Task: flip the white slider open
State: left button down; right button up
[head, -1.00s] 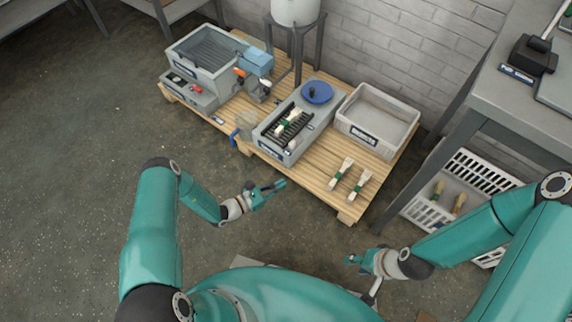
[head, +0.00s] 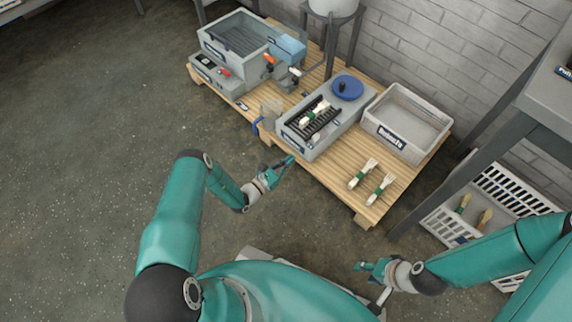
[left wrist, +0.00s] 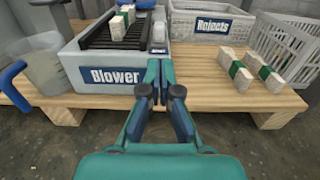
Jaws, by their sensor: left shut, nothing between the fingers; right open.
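The grey blower box (head: 293,145), labelled "Blower", stands at the front edge of the wooden pallet; it also shows in the left wrist view (left wrist: 80,68). A small pale piece beside its black rack, which may be the white slider (left wrist: 159,32), shows at the box's right side; whether it is open or closed is unclear. My left gripper (head: 288,161) is shut and empty, in front of the blower and apart from it. In the left wrist view its fingertips (left wrist: 160,66) overlap the blower's front right corner. My right gripper (head: 361,266) is open and empty, low over the floor.
A jug with a blue handle (head: 271,110) is at left.

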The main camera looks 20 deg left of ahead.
aim_at(313, 139)
pick_arm(q)
jog(key=b+x, duration=0.3)
jog(key=x, duration=0.6)
jog(key=shift+w+f, duration=0.1)
jog(key=shift+f, duration=0.1)
jog(key=shift+w+d+r, duration=0.1)
jog(key=shift+w+d, duration=0.1)
jog(key=shift+w, duration=0.25)
jog(key=shift+a, duration=0.1)
